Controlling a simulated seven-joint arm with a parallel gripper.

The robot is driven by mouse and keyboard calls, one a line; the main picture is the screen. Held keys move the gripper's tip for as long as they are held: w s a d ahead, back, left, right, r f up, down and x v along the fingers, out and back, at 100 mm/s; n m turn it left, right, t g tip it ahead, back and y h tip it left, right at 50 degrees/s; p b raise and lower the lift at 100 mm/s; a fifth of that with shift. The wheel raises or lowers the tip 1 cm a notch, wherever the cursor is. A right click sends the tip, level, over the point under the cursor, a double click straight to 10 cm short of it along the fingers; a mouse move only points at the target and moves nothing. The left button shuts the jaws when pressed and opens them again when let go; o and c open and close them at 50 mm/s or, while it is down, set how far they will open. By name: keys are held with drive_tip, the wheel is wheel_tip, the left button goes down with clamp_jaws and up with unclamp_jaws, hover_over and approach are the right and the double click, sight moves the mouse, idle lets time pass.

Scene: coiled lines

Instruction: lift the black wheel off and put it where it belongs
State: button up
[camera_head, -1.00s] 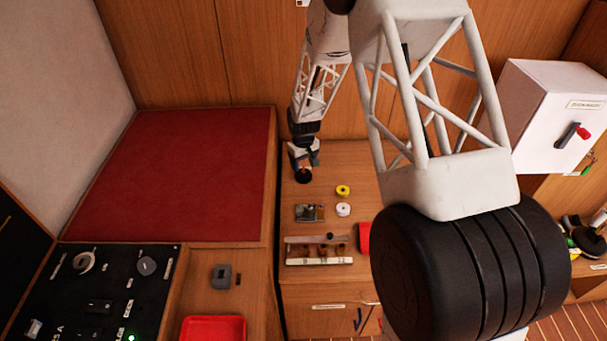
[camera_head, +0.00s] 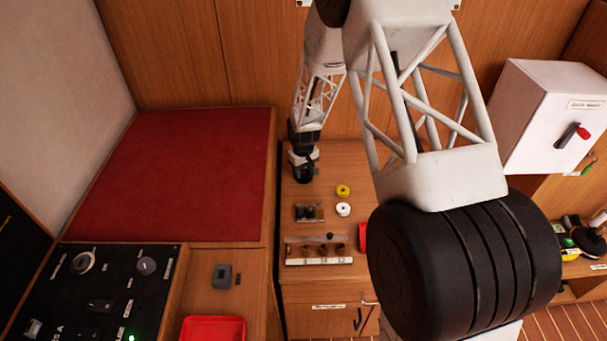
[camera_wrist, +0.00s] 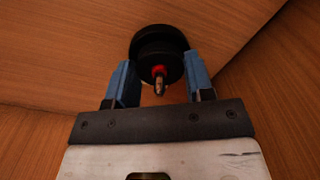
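The black wheel (camera_wrist: 157,49) is between the two blue fingers of my gripper (camera_wrist: 160,72) in the wrist view. It looks like a wide dark disc with a smaller one in front, a red hub and a metal tip pointing at the camera. Both fingers appear to touch the sides of the smaller disc. In the head view my gripper (camera_head: 303,168) is over the back left of the wooden bench, with the wheel (camera_head: 304,174) a small dark shape at its fingertips. Whether the wheel still sits on a support is hidden.
A yellow ring (camera_head: 343,191) and a white ring (camera_head: 344,209) lie right of the gripper. A small holder (camera_head: 309,213) and a pale rack (camera_head: 320,261) stand in front. A red tray (camera_head: 213,330) is at the lower left, a white cabinet (camera_head: 540,115) at right.

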drive_tip(key=c, duration=0.4)
drive_tip(key=shift+r, duration=0.15)
drive_tip(key=shift+r, duration=2.6)
